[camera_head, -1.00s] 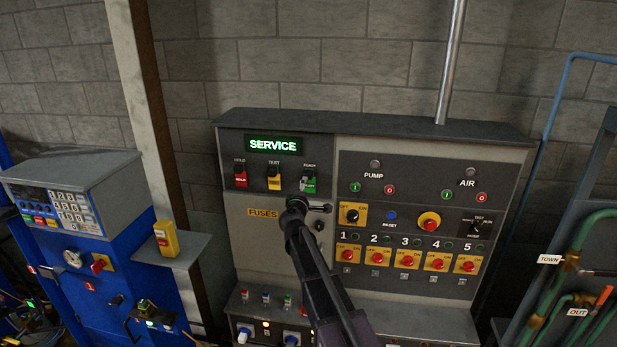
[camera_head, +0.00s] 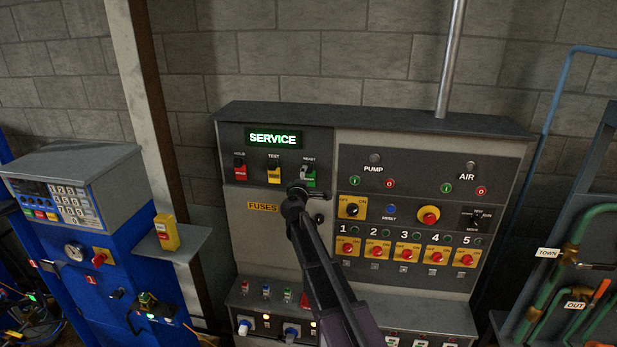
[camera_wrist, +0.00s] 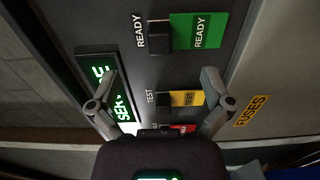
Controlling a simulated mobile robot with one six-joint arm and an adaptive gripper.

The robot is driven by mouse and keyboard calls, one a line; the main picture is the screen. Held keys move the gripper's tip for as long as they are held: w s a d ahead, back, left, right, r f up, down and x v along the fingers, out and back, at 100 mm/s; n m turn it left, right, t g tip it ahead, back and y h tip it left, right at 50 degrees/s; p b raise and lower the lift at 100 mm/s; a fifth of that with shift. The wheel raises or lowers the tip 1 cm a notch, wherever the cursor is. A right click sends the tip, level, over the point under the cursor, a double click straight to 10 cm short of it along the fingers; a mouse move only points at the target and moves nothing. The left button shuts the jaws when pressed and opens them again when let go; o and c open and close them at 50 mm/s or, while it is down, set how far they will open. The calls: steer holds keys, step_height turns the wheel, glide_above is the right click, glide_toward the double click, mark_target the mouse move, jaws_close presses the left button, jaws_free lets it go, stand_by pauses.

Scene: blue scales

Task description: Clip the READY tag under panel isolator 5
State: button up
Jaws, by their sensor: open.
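The green READY tag (camera_head: 311,178) hangs from a black clip at the right of the tag row, and it also shows at the top of the wrist view (camera_wrist: 197,31). My gripper (camera_wrist: 160,77) is open and empty, its fingertips apart and pointing toward the READY tag in the wrist view. In the head view my gripper (camera_head: 303,180) is just below and partly in front of the tag. Panel isolator 5 (camera_head: 465,258) is a red knob on a yellow plate at the right end of the isolator row. A small grey fitting (camera_head: 459,271) sits under it.
The red HOLD tag (camera_head: 240,173) and yellow TEST tag (camera_head: 274,175) hang left of READY, below the lit SERVICE display (camera_head: 272,138). The FUSES door (camera_head: 262,207) is beneath. Switches, buttons and a red-and-yellow stop button (camera_head: 428,215) stick out of the right panel.

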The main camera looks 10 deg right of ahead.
mark_target(308, 173)
steer(key=shift+x, duration=3.25)
steer(key=shift+f+b, duration=0.75)
steer(key=shift+f, duration=0.05)
steer(key=shift+s+r, duration=0.15)
steer(key=shift+s, duration=0.05)
steer(key=c, duration=1.3)
steer(key=shift+w, duration=0.1)
jaws_close()
steer(key=shift+s+a, duration=0.2)
steer(key=shift+s, duration=0.05)
steer(key=shift+s+a, duration=0.15)
steer(key=shift+s, duration=0.4)
